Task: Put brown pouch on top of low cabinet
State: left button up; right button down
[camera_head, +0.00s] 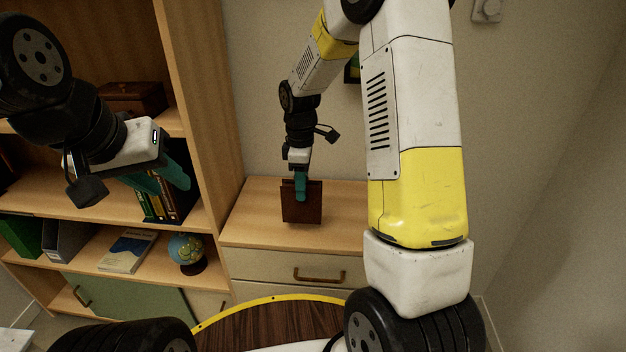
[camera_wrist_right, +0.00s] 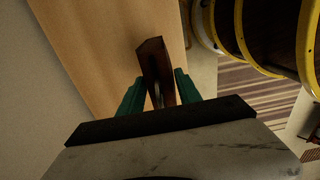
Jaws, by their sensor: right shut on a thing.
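The brown pouch (camera_head: 313,211) is upright in the grip of my right gripper (camera_head: 301,197), over the top of the low cabinet (camera_head: 248,213). In the right wrist view the pouch (camera_wrist_right: 152,58) stands between the two teal fingers of the right gripper (camera_wrist_right: 159,92). I cannot tell whether its bottom edge touches the cabinet top. My left gripper (camera_head: 165,182) hangs in front of the bookshelf at the left, away from the pouch. I cannot make out the gap between its fingers.
The cabinet top around the pouch looks clear. The bookshelf (camera_head: 206,110) stands directly left of the cabinet, with a globe (camera_head: 186,250), a flat book (camera_head: 128,250) and a brown box (camera_head: 133,98) on it. A wall is close behind the cabinet.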

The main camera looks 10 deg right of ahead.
aim_at(321, 181)
jog(key=d, duration=0.1)
jog(key=w+d, duration=0.1)
jog(key=d, duration=0.3)
jog(key=shift+w+d+f, duration=0.2)
jog(key=shift+f, duration=0.1)
jog(key=shift+w+d+f, duration=0.1)
jog(key=shift+d+f, duration=0.1)
jog(key=shift+f, duration=0.7)
jog(key=shift+d+f, duration=0.2)
jog(key=shift+f, duration=0.85)
jog(key=c, duration=0.8)
grip_release()
jog(key=shift+c, duration=0.2)
